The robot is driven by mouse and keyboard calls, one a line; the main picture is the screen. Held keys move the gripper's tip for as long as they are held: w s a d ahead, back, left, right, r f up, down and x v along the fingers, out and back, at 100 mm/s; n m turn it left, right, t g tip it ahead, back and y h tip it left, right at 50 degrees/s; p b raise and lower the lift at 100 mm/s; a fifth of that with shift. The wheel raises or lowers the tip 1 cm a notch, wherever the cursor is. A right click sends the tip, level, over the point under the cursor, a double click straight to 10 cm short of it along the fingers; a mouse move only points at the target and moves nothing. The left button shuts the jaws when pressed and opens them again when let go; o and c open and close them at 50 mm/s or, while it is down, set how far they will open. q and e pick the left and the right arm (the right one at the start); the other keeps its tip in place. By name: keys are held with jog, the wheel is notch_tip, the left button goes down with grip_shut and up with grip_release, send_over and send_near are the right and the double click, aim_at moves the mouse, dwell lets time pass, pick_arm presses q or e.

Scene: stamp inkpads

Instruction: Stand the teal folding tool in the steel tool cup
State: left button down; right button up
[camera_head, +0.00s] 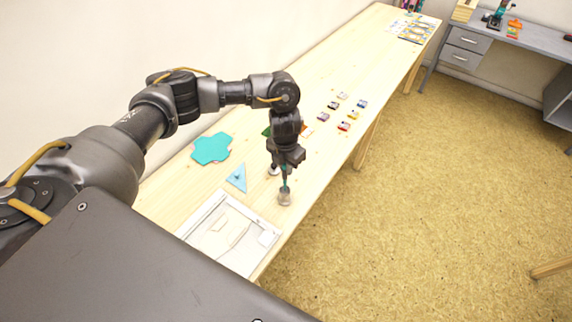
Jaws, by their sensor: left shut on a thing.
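The steel tool cup (284,198) stands on the wooden table near its front edge. My left gripper (284,170) points down right above the cup and is shut on the teal folding tool (284,184). The tool is roughly upright, and its lower end meets the cup's mouth in the picture. I cannot tell how deep it sits inside the cup. The tool's upper part is hidden by the gripper. My right gripper is not in view.
A white tray (183,234) with papers lies left of the cup. A blue triangle (237,178) and a teal mat (211,148) lie behind it. Several small coloured inkpads (344,127) lie farther along the long table (335,65). A grey desk (520,37) stands beyond.

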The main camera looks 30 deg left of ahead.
pick_arm(q)
jog(key=shift+f+b, duration=1.35)
jog(key=shift+f, duration=0.55)
jog(key=c, duration=1.3)
grip_release()
notch_tip(320, 180, up, 11)
jog(key=shift+s+f, duration=0.1)
jog(key=shift+s, duration=0.05)
jog(key=shift+f, duration=0.1)
